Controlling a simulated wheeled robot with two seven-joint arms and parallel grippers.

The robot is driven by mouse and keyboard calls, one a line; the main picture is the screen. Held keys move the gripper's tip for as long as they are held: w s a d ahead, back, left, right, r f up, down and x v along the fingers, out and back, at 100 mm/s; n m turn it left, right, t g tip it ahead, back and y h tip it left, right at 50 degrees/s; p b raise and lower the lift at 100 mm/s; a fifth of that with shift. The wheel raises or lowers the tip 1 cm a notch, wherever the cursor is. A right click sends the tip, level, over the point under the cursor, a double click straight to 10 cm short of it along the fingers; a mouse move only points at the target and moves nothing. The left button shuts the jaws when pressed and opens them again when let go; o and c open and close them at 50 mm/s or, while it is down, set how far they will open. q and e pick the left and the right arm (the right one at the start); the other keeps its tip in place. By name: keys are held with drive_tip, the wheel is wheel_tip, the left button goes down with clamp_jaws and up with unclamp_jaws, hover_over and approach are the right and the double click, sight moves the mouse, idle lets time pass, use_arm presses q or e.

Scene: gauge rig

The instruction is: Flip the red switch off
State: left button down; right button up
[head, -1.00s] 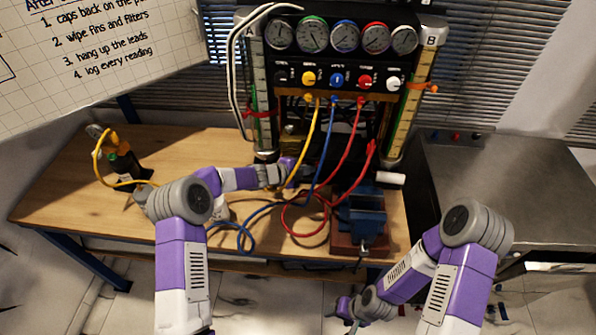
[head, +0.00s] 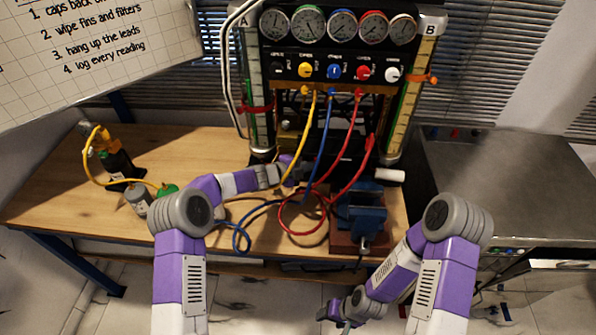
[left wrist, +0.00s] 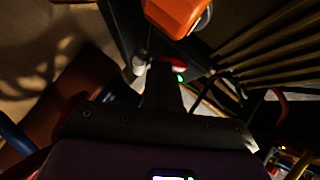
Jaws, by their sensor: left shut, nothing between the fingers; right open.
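My left gripper (head: 299,172) is shut and empty, low in front of the gauge rig (head: 350,55), among its hoses. In the left wrist view its dark fingers (left wrist: 162,85) point toward a small red part (left wrist: 178,66) with a green light beside it. This may be the red switch, but it is too dark to tell, and so is its position. In the head view I cannot make out the switch; hoses and my left gripper cover that area. My right gripper (head: 338,309) is open and empty, low in front of the bench.
Yellow, blue and red hoses (head: 350,140) hang from the rig and loop over the wooden bench (head: 190,150). A blue vise (head: 361,212) stands at right. An orange part (left wrist: 178,14) is close above the fingers. A metal cabinet (head: 480,185) stands at right.

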drive_tip(key=shift+a+f, duration=0.1)
drive_tip(key=shift+f, duration=0.1)
drive_tip(key=shift+r, duration=0.1)
